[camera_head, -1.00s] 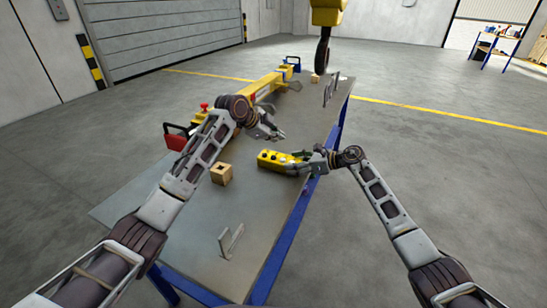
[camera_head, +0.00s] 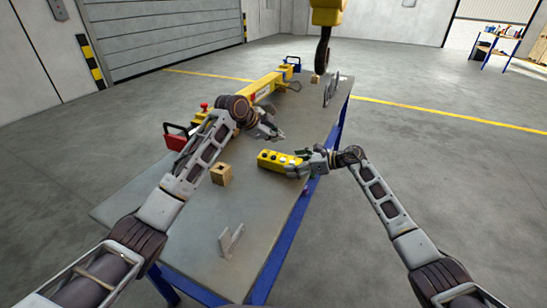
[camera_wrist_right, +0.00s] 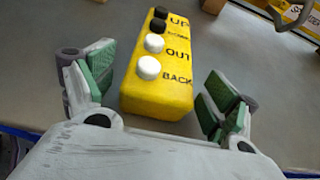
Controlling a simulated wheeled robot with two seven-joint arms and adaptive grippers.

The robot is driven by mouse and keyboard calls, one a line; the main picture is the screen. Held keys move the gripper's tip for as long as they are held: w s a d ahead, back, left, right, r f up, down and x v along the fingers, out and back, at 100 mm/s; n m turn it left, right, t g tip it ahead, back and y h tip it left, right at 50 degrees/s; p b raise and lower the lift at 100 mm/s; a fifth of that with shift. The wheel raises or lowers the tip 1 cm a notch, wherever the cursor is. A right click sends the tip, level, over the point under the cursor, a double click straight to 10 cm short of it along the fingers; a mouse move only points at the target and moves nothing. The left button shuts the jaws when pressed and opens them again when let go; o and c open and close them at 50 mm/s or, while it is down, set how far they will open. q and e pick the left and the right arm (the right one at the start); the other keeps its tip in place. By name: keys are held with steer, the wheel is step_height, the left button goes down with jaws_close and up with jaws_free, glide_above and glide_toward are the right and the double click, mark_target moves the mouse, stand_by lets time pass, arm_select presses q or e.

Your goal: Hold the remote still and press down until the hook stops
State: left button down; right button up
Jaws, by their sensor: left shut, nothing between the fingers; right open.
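The yellow remote (camera_head: 272,158) lies on the table, with a row of black and white buttons on top. In the right wrist view the remote (camera_wrist_right: 158,88) shows two black buttons and two white ones, with "UP", "OUT" and "BACK" readable. My right gripper (camera_head: 300,164) is open at the remote's near right end. Its green-padded fingers stand either side of the remote, with gaps to both sides. My left gripper (camera_head: 279,135) is shut and empty, above and beyond the remote, apart from it. The dark crane hook (camera_head: 323,52) hangs from its yellow block over the table's far end.
The grey table (camera_head: 195,225) has blue legs. A wooden block (camera_head: 221,175) and a metal bracket (camera_head: 231,241) stand on its near part. A yellow beam (camera_head: 262,91) and a red box (camera_head: 176,139) lie along the left edge. Another small block (camera_head: 315,79) is near the hook.

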steer(key=shift+d, duration=0.1)
steer(key=v, duration=1.2)
stand_by(0.4)
step_height(320, 180, up, 21)
steer(key=p, duration=2.1)
steer(key=shift+r+p, duration=0.4)
steer(key=shift+p, duration=0.1)
